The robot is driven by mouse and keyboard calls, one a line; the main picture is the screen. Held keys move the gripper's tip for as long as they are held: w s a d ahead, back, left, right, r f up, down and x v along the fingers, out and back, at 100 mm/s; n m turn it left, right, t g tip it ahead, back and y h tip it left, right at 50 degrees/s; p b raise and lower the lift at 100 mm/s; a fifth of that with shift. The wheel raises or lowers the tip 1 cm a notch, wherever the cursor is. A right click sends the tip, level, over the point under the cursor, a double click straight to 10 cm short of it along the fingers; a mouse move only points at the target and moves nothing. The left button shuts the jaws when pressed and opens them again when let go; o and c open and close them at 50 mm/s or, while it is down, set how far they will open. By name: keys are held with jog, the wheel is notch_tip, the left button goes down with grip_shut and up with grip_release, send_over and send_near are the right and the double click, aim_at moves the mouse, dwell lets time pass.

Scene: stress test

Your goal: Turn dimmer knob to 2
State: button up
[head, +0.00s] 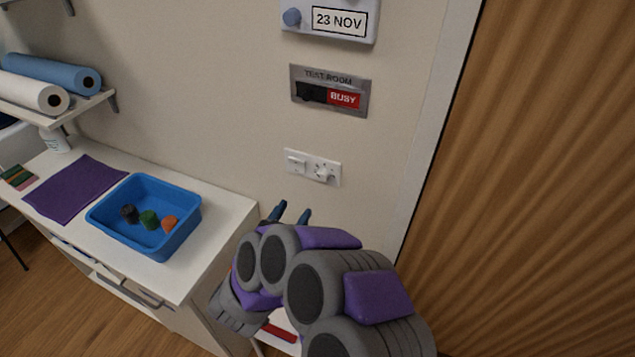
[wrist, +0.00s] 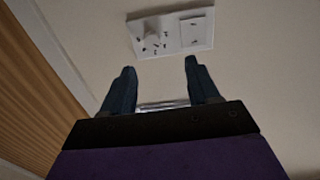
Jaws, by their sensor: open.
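The dimmer knob (head: 322,173) is a small white knob on the right half of a white wall plate (head: 303,175), with dark marks around it. In the wrist view the knob (wrist: 151,33) shows upside down on the plate, beside a flat rocker switch (wrist: 194,31). The marks are too small to read, so I cannot tell the setting. My gripper (head: 291,212) is below the plate in the head view, apart from it. In the wrist view its two dark fingers (wrist: 157,68) are spread apart, with nothing between them and the plate beyond the tips.
A "TEST ROOM" sign (head: 329,90) reading BUSY and a "23 NOV" date panel (head: 335,20) are above the plate. A wooden door (head: 540,180) is at right. A white counter (head: 215,205) at left holds a blue tray (head: 104,217) with coloured pieces and a purple mat (head: 75,187).

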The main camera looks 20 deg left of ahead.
aim_at(321, 179)
jog(key=w, duration=0.4)
jog(key=w+d+b, duration=0.1)
jog(key=w, duration=0.7)
jog(key=shift+w+d, duration=0.25)
jog(key=shift+d+r, duration=0.25)
jog(key=shift+d, duration=0.55)
jog(key=shift+c, duration=0.7)
jog(key=shift+d, duration=0.25)
jog(key=shift+c, duration=0.8)
jog(key=shift+s+a+f, duration=0.1)
jog(key=shift+a+f, duration=0.05)
jog(key=shift+a, duration=0.45)
jog(key=c, duration=0.4)
jog(key=shift+a, duration=0.1)
jog(key=shift+c, duration=1)
jog(key=shift+d, duration=0.2)
jog(key=shift+c, duration=0.7)
